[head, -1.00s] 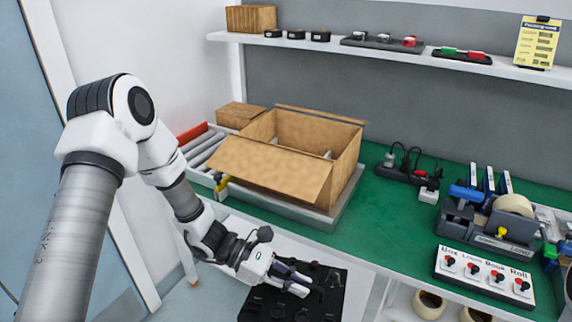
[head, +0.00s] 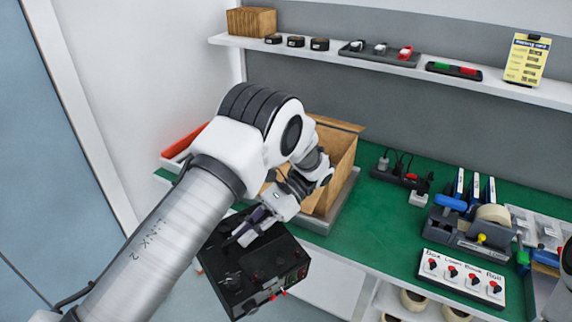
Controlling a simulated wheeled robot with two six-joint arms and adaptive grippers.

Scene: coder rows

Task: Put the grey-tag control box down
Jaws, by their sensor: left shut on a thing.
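My left gripper (head: 250,226) reaches down in front of the bench and is shut on a black control box (head: 262,268). The box is tilted in the picture, with small red parts on its lower right edge and dark round marks on its upper face. I cannot make out a grey tag on it. It appears to be off the bench, in front of the bench's front edge. My left arm hides part of the bench behind it. My right gripper is not in view.
The green bench (head: 350,238) has free room in its middle. An open cardboard box (head: 341,165) stands on its left. A white panel with red knobs (head: 462,278) and a tape dispenser (head: 493,215) stand on the right. A shelf (head: 352,62) runs along the wall.

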